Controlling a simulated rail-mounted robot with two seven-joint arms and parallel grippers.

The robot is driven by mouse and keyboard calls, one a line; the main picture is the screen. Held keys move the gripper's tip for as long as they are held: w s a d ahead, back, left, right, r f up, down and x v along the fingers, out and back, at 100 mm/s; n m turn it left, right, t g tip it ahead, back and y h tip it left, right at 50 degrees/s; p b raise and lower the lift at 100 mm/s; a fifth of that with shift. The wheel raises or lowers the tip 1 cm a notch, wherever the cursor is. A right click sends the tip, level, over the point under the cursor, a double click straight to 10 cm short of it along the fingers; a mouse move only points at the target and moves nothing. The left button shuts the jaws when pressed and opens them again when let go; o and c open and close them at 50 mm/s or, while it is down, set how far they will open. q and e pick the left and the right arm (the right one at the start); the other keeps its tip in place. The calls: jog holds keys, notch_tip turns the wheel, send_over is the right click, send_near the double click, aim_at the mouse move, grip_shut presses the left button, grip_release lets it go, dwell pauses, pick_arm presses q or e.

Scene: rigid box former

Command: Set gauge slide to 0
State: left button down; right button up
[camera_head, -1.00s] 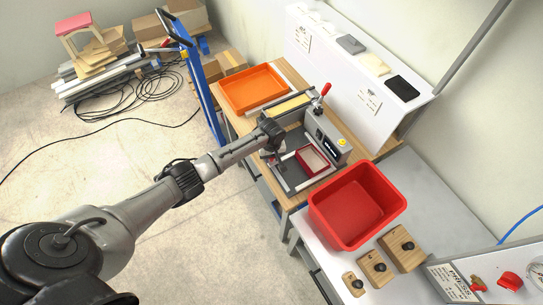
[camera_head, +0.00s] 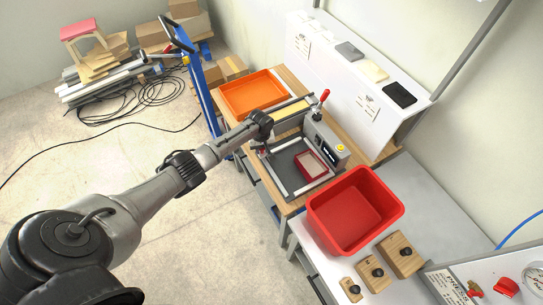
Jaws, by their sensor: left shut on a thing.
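The box former (camera_head: 288,160) stands on the wooden-topped bench, with a dark bed framed by light rails. A red-walled box with a pale inside (camera_head: 311,164) sits on the bed. A grey housing with a red-handled lever (camera_head: 322,97) and a yellow button stands behind it. My left gripper (camera_head: 261,148) points down at the left end of the bed, by the front rail. It is shut on a small part there, which appears to be the gauge slide. Wrist and fingers mostly hide that part, and its scale reading cannot be made out. My right gripper is out of view.
An orange tray (camera_head: 253,93) lies behind the former on the left. A red bin (camera_head: 355,209) stands at right, with wooden blocks with black knobs (camera_head: 399,255) near it. A white sloped board (camera_head: 358,75) stands behind. A blue trolley (camera_head: 200,85) is left of the bench.

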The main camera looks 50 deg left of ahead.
pick_arm(q)
jog(key=shift+a, duration=0.1)
jog(key=c, duration=1)
grip_release()
jog(key=shift+a, duration=0.1)
jog(key=shift+o, duration=0.7)
jog(key=shift+r, duration=0.1)
jog(key=shift+r, duration=0.3)
notch_tip(320, 180, up, 13)
jog(key=p, duration=0.1)
jog(key=shift+p, duration=0.3)
